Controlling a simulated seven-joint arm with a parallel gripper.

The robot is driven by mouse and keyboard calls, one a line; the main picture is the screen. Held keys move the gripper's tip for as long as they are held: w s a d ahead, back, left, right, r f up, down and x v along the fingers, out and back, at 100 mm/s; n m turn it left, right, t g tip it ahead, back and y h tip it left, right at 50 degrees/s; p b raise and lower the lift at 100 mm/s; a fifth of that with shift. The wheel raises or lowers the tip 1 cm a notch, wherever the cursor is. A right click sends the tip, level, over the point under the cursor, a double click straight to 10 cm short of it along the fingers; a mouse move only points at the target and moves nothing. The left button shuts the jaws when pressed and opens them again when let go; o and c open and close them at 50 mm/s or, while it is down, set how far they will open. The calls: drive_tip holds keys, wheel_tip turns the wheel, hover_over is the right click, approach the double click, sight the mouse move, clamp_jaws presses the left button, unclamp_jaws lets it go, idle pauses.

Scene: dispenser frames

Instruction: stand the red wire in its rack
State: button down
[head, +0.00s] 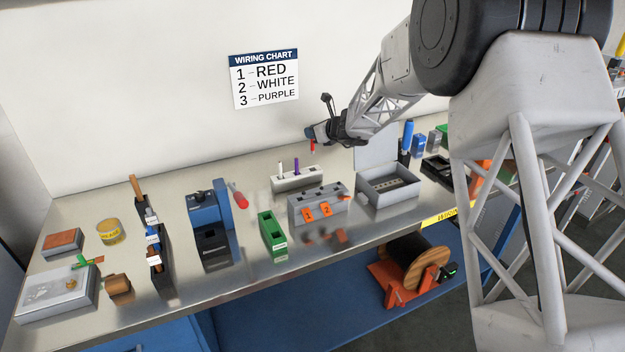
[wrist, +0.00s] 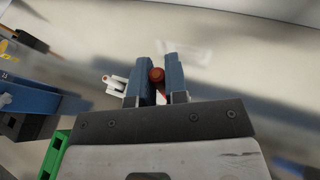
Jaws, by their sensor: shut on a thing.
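The red wire (head: 313,146) hangs below my gripper (head: 312,136) in the head view, above the back of the bench. In the wrist view, its round red end (wrist: 156,75) sits between the two blue-grey fingers of my gripper (wrist: 161,77), which is shut on it. The pale grey wire rack (head: 297,182) stands on the bench below the gripper, apart from the wire. A white wire (head: 280,168) and a purple wire (head: 296,166) stand upright in it. Much of the red wire is hidden in the wrist view.
A grey box with orange tags 1 and 2 (head: 319,210) stands in front of the rack, and an open grey case (head: 388,193) to its right. The wall chart (head: 265,79) lists red, white, purple.

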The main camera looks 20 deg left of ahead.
sight(313, 148)
drive_tip(key=shift+f, duration=3.1)
drive_tip(key=shift+f, duration=0.1)
drive_tip(key=shift+f, duration=1.8)
drive_tip(key=shift+f, duration=0.1)
drive_tip(key=c, duration=1.1)
unclamp_jaws()
drive_tip(key=shift+c, duration=0.2)
drive_tip(key=shift+d, duration=0.1)
drive_tip(key=v, duration=1.2)
drive_tip(key=shift+r, duration=0.2)
